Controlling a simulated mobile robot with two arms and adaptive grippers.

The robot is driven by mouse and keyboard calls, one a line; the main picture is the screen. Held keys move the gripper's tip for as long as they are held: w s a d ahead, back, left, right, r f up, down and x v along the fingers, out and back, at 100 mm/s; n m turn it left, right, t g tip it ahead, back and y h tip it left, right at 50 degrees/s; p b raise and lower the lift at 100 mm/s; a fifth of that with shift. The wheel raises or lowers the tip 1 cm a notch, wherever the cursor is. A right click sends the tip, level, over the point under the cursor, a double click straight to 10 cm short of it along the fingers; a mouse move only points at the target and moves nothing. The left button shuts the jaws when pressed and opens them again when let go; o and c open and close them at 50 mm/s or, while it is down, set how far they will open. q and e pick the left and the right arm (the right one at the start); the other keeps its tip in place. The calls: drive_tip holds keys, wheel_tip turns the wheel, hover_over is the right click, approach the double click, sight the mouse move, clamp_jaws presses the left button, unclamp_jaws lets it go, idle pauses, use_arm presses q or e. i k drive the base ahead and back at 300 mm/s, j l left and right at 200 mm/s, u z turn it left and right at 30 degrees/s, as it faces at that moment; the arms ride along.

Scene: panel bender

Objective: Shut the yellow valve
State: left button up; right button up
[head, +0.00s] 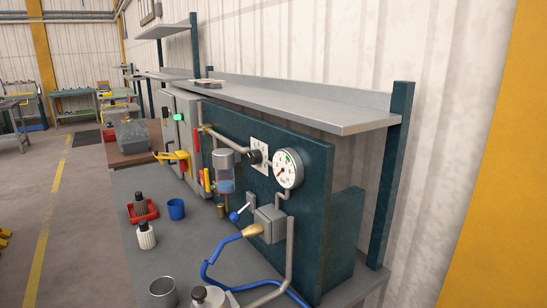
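A small yellow lever handle (207,180) is upright on the pipework, left of a clear vessel with blue liquid (224,178). A red handle (196,139) is above it. A larger yellow lever-like part (172,156) sticks out to the left in front of the grey cabinet (186,125). I cannot tell for sure which yellow part is the valve, nor whether it is open or shut. Neither of my grippers is in view.
A blue hose (215,262) runs across the bench front from a box with a blue-knobbed lever (235,216). A blue cup (176,209), a red tray (143,213), a white bottle (146,237) and a metal cup (163,292) stand left. A shelf (300,103) overhangs the panel.

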sight(210, 188)
drive_tip(key=z, duration=0.65)
drive_tip(key=j+z, duration=0.3)
drive_tip(key=j, duration=0.3)
drive_tip(key=j+z, duration=0.3)
drive_tip(key=j, duration=0.35)
drive_tip(key=k+j+z, duration=0.1)
drive_tip(key=j+z, duration=0.2)
drive_tip(key=j, duration=0.3)
